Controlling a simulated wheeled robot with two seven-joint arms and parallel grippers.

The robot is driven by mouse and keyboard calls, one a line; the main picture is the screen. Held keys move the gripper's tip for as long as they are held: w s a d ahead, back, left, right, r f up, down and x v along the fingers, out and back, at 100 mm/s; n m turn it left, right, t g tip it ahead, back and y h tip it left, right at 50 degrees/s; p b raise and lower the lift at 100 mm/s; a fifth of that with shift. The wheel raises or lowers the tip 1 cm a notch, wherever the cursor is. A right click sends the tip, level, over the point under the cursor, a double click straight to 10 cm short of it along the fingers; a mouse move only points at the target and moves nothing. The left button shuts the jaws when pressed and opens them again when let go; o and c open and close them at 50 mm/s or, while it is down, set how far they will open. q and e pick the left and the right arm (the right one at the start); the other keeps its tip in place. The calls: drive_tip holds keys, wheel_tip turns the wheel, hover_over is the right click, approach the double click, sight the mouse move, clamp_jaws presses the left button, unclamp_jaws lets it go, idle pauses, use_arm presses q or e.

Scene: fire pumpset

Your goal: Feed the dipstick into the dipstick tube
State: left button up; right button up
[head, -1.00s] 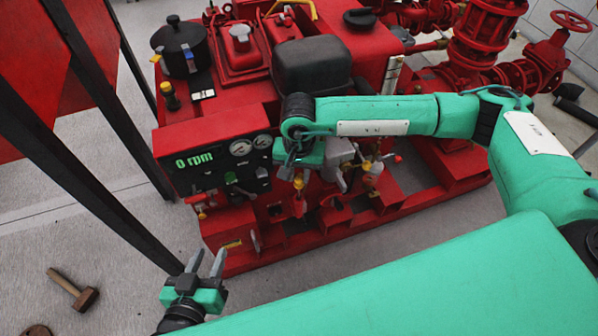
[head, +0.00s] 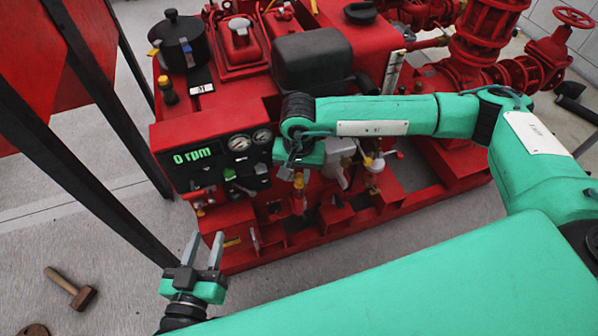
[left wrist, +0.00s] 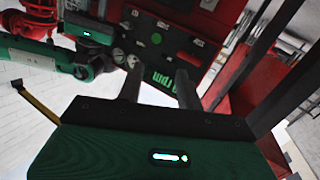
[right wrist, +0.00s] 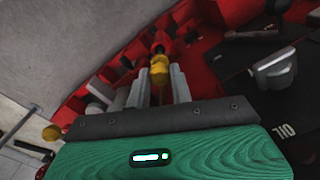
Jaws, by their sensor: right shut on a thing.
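My right gripper (head: 290,168) is at the front of the red pumpset, just right of the gauge panel. In the right wrist view its fingers (right wrist: 160,88) are shut on a thin piece, which I take to be the dipstick (right wrist: 159,72), with a yellow part at the fingertips. A yellow piece (head: 299,181) also shows just below this gripper in the head view. I cannot make out the tube's mouth or whether the dipstick is in it. My left gripper (head: 204,250) is open and empty, low in front of the pumpset; its spread fingers (left wrist: 158,88) show in the left wrist view.
The gauge panel (head: 205,158) reads 0 rpm. A valve with a yellow part (head: 376,166) stands right of my right gripper. Dark posts (head: 95,130) rise at the left. A hammer (head: 71,288) lies on open grey floor.

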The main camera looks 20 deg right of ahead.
drive_tip(key=shift+f, duration=0.35)
use_arm(q)
drive_tip(key=r, duration=0.1)
drive_tip(key=w+r+t, duration=0.1)
drive_tip(key=a+r+t, duration=0.1)
drive_tip(key=shift+w+r+b, duration=0.25)
drive_tip(key=shift+r+b, duration=0.05)
drive_tip(key=shift+b, duration=0.05)
use_arm(e)
drive_tip(key=shift+f, duration=0.1)
use_arm(q)
drive_tip(key=shift+r, duration=0.15)
use_arm(e)
drive_tip(key=shift+f, duration=0.1)
